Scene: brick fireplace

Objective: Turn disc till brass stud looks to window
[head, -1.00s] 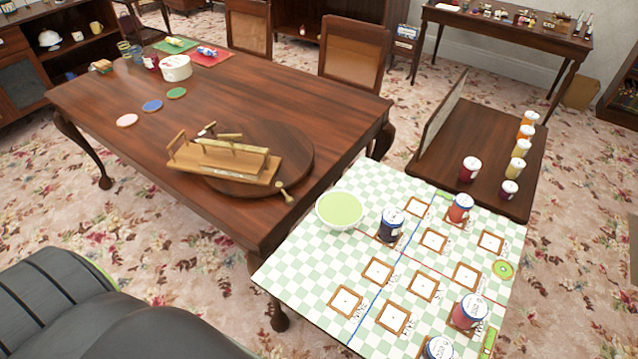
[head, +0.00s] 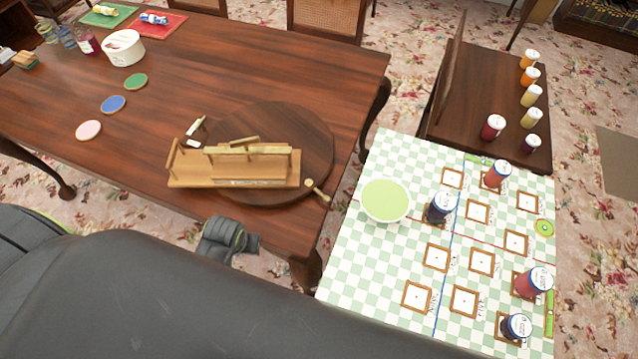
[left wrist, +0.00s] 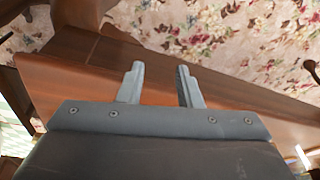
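The disc (head: 315,135) is a round dark wooden board lying on the brown table. A small brass stud (head: 317,190) sticks out past its rim at the front right, pointing away from the table's middle. A light wooden rack (head: 235,170) with posts and rails stands on the disc and reaches beyond its left edge. Part of my left arm (head: 228,240) shows off the table's front edge, apart from the disc. In the left wrist view my left gripper (left wrist: 160,70) is open with nothing between its fingers. No window and no right gripper are in view.
A checkered board (head: 400,270) with several jars, square frames and a green bowl (head: 385,200) lies right of the table. Three coasters, one blue (head: 113,104), and a white tub (head: 123,47) sit on the table's left. The tabletop behind the disc is clear.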

